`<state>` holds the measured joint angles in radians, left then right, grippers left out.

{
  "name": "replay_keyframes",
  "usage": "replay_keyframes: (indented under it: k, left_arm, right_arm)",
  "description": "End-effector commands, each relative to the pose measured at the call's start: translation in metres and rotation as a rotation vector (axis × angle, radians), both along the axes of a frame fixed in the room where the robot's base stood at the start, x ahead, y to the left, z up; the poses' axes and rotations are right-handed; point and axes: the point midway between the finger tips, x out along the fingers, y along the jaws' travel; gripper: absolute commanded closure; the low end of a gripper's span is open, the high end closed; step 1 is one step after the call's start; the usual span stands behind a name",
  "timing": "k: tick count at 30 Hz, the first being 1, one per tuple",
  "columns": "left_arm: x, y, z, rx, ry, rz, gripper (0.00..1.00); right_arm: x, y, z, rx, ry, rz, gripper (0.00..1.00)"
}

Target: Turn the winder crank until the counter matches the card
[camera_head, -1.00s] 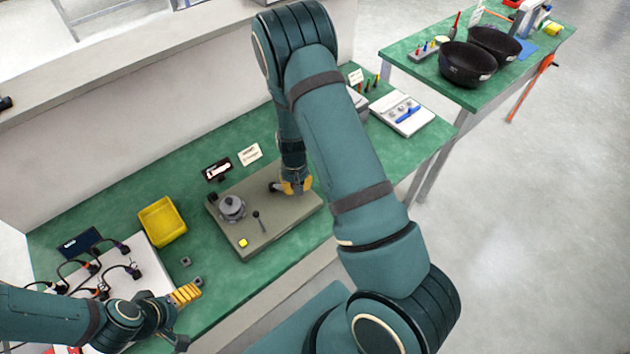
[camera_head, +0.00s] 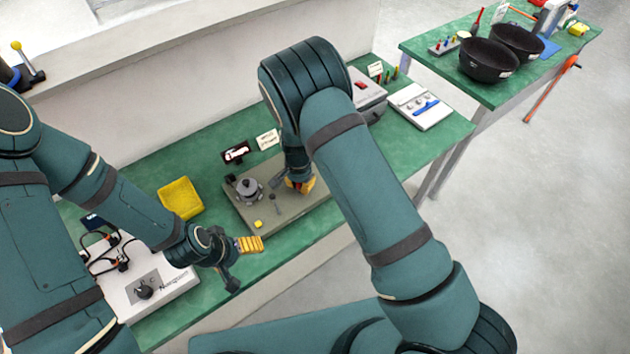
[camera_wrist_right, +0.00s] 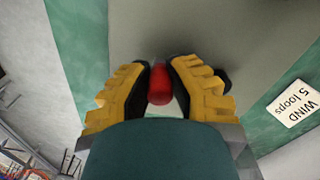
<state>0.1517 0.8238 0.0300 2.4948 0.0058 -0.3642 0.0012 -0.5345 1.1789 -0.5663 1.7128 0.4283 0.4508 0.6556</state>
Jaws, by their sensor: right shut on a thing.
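The winder (camera_head: 248,188), a grey spool on a flat grey-olive base (camera_head: 290,210), sits on the green bench. My right gripper (camera_head: 302,186) is at the base's right side. In the right wrist view its yellow fingers (camera_wrist_right: 160,85) are shut on the red crank knob (camera_wrist_right: 160,93); the crank arm is mostly hidden. A small black counter display (camera_head: 236,152) stands behind the base, its digits too small to read. My left gripper (camera_head: 243,262) is open and empty, in front of the base.
A yellow bin (camera_head: 180,198) stands left of the winder. A white panel box (camera_head: 165,295) with a knob and cables is at the bench's left. A white tray with a blue item (camera_head: 421,107) lies at the right. Black bowls (camera_head: 487,60) are on another table.

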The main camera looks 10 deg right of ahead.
Motion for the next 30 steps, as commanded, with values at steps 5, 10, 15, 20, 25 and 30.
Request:
replay_keyframes:
  k: [5, 10, 15, 20, 25, 30]
  left_arm:
    - [0.0, 0.0, 0.001, 0.0, 0.0, 0.0, 0.19]
    - [0.0, 0.0, 0.002, 0.0, 0.0, 0.0, 0.19]
    - [0.0, 0.0, 0.003, 0.0, 0.0, 0.0, 0.19]
    - [0.0, 0.0, 0.004, -0.001, 0.0, 0.0, 0.19]
    - [0.0, 0.0, 0.004, -0.001, 0.0, 0.0, 0.19]
    - [0.0, 0.0, 0.005, -0.001, 0.0, 0.0, 0.19]
  right_arm:
    - [-0.003, 0.013, -0.001, -0.002, 0.002, -0.163, 1.0]
    - [-0.003, 0.024, -0.001, -0.001, 0.001, -0.314, 1.0]
    - [-0.002, 0.033, -0.001, -0.001, 0.003, -0.443, 1.0]
    - [-0.001, 0.04, -0.001, -0.001, 0.001, -0.533, 1.0]
    - [0.0, 0.044, -0.001, -0.001, 0.003, -0.597, 1.0]
    - [0.001, 0.046, -0.001, -0.001, 0.003, -0.628, 1.0]
